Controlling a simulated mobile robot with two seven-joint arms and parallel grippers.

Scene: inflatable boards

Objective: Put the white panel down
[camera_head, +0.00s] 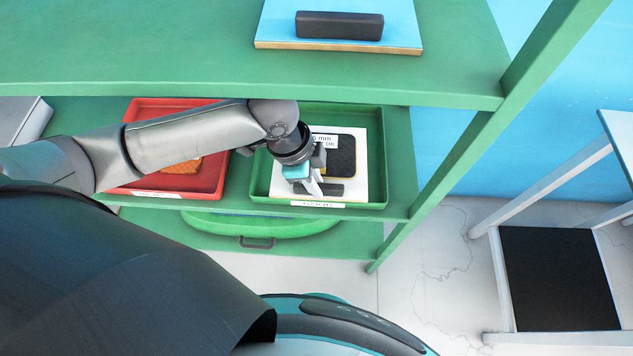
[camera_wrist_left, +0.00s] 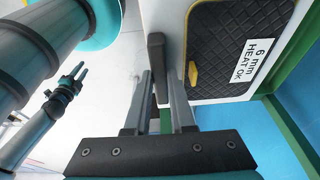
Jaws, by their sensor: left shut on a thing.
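The white panel (camera_head: 357,189) is over or in the green tray (camera_head: 382,150) on the middle shelf. My left gripper (camera_head: 308,184) is shut on the handle at the panel's near side. In the left wrist view the fingers (camera_wrist_left: 161,100) close around the dark handle (camera_wrist_left: 156,62), and the pad's label reads "6 mm HEAT OK". I cannot tell whether the panel touches the tray floor. My right gripper (camera_wrist_left: 78,74) shows small in the left wrist view; its jaw state is unclear.
A red tray (camera_head: 214,182) with an orange piece stands left of the green tray, beneath my left arm. A shelf post (camera_head: 475,140) stands to the right.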

